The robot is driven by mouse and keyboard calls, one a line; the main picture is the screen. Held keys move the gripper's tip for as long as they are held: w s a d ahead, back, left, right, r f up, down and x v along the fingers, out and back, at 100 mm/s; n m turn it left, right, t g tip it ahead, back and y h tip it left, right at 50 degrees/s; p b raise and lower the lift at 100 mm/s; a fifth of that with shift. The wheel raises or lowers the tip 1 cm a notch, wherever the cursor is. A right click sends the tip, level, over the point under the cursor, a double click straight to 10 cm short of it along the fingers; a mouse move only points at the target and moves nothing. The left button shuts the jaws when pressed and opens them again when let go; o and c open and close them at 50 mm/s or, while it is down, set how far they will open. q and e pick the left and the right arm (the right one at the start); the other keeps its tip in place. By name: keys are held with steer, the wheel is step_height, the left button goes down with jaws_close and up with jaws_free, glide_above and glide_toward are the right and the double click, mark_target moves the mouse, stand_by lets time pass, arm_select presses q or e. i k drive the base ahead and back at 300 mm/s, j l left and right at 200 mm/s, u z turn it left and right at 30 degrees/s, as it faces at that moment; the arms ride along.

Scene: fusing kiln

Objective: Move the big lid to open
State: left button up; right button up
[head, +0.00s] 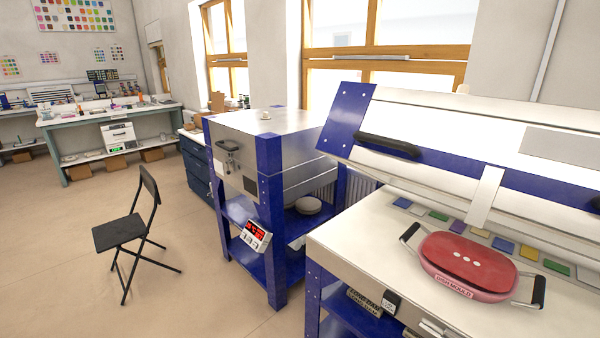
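The big lid (450,205) is the wide white and blue lid of the large kiln at the right. It is raised and tilted back, with a clear gap between its front edge and the white kiln bed (372,235). A black bar handle (388,145) sits on its blue front band, toward the left end. The lid's right end runs out of the picture. Neither of my grippers is in the head view, and nothing is seen touching the lid.
A red mould (468,262) with two black-gripped handles sits on the bed, before a row of coloured glass squares (438,215). A smaller blue-framed kiln (270,150), its top shut, stands left of the large one. A black folding chair (130,230) stands on open floor.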

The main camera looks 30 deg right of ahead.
mark_target(531, 169)
steer(key=z, duration=1.7)
